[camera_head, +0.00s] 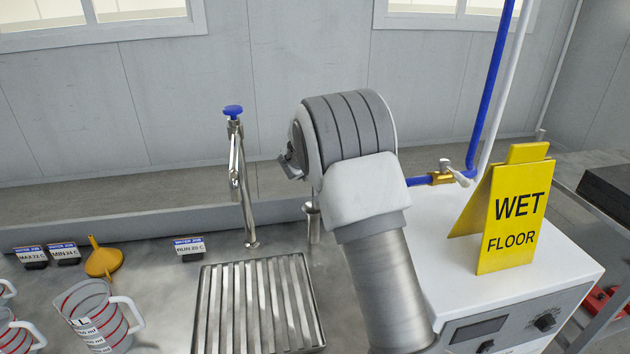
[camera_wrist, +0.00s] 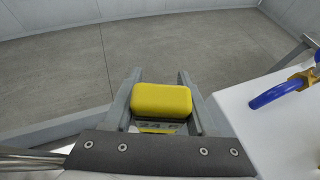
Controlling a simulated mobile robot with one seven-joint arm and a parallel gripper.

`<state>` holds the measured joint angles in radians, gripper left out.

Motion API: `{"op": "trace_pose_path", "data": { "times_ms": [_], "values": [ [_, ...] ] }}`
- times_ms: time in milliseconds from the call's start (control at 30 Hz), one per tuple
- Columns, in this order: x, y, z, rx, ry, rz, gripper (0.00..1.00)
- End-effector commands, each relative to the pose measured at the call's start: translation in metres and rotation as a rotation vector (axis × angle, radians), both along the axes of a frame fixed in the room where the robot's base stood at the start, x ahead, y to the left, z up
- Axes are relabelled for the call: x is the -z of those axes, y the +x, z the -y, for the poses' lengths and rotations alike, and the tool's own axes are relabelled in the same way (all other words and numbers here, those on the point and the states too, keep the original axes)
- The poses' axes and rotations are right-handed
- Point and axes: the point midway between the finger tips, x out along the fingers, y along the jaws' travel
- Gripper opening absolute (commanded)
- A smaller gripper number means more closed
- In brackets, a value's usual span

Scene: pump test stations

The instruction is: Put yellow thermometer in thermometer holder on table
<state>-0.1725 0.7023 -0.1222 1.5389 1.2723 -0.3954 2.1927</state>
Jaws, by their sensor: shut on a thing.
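The yellow thermometer (camera_wrist: 160,99) sits between the two fingers of my gripper (camera_wrist: 159,80) in the wrist view. Its rounded yellow top faces the camera, and a strip with partly hidden digits shows below it. My gripper is shut on it. In the head view my own arm hides the thermometer and most of the gripper. A small upright metal tube (camera_head: 313,221) stands on the metal table (camera_head: 160,285), just left of my arm. It may be the thermometer holder, but I cannot tell for sure.
A tap with a blue knob (camera_head: 233,112) rises behind a slatted drain grate (camera_head: 258,308). Measuring jugs (camera_head: 95,315), a yellow funnel (camera_head: 103,260) and small labels stand at left. At right, a white box (camera_head: 580,262) carries a yellow wet-floor sign (camera_head: 513,215) and blue pipe.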

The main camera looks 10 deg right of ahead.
Motion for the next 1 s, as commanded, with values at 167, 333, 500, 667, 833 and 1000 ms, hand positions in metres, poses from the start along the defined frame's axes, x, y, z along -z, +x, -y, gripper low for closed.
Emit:
{"op": "trace_pose_path", "data": {
  "times_ms": [167,333,500,667,833,1000],
  "values": [
    [0.029,0.0,0.0,0.0,0.0,-0.002,0.0],
    [0.036,0.0,0.0,0.0,-0.001,-0.001,0.0],
    [0.036,0.0,0.0,0.001,0.0,0.0,0.0],
    [0.04,0.0,0.0,0.001,0.0,0.0,0.0],
    [0.043,0.0,0.0,0.001,0.0,0.0,0.0],
    [0.047,0.0,0.0,0.001,0.0,0.0,0.0]
  ]
}}
